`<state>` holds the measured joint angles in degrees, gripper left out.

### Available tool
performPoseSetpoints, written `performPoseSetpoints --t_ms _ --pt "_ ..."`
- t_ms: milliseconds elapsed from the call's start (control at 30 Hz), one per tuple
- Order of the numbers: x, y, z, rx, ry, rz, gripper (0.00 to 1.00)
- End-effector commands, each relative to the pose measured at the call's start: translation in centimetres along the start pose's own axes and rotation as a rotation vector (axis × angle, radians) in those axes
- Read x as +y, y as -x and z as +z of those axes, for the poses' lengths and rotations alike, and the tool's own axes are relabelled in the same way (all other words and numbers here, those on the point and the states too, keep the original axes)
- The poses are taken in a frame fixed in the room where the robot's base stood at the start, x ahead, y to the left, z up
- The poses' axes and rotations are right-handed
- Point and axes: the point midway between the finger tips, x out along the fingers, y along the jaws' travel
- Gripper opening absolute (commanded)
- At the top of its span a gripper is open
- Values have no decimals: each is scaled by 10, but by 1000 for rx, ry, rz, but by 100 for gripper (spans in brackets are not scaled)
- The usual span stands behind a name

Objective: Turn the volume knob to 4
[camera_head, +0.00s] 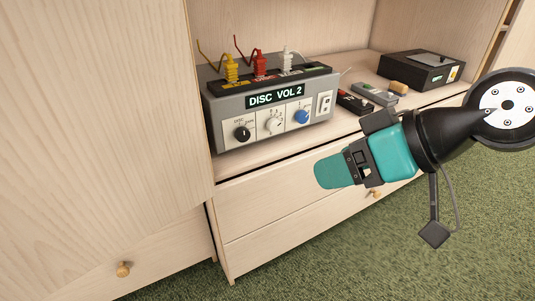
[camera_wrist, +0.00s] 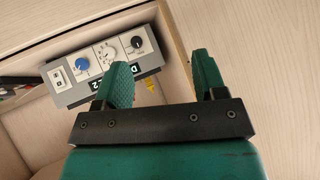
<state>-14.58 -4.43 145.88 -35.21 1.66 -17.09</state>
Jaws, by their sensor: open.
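A grey audio box (camera_head: 222,108) stands on the cabinet shelf, and its display (camera_head: 275,97) reads "DISC VOL 2". Its front carries a black knob (camera_head: 242,133), a white knob (camera_head: 274,125) with marks around it, and a blue knob (camera_head: 302,116). The knob labels are too small to read surely. The wrist view shows the box upside down, with the white knob (camera_wrist: 107,52) between the blue (camera_wrist: 82,64) and black (camera_wrist: 137,42) ones. My gripper (camera_head: 334,171) is open and empty, in front of and right of the box, apart from the knobs.
Yellow (camera_head: 230,68), red (camera_head: 260,63) and white (camera_head: 287,59) plugs stand on the box. Small devices (camera_head: 372,95) and a black box (camera_head: 419,70) lie to its right on the shelf. A cabinet panel (camera_head: 110,110) stands close on the left. Drawers are below.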

Motion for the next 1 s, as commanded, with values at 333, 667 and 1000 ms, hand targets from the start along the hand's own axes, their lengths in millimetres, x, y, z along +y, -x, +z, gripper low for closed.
performPoseSetpoints --t_ms 333,667,1000 --pt "96 -118 13 634 122 241 65" --pt "125 -124 5 774 132 381 65" --pt "141 -165 -47 774 134 377 65"
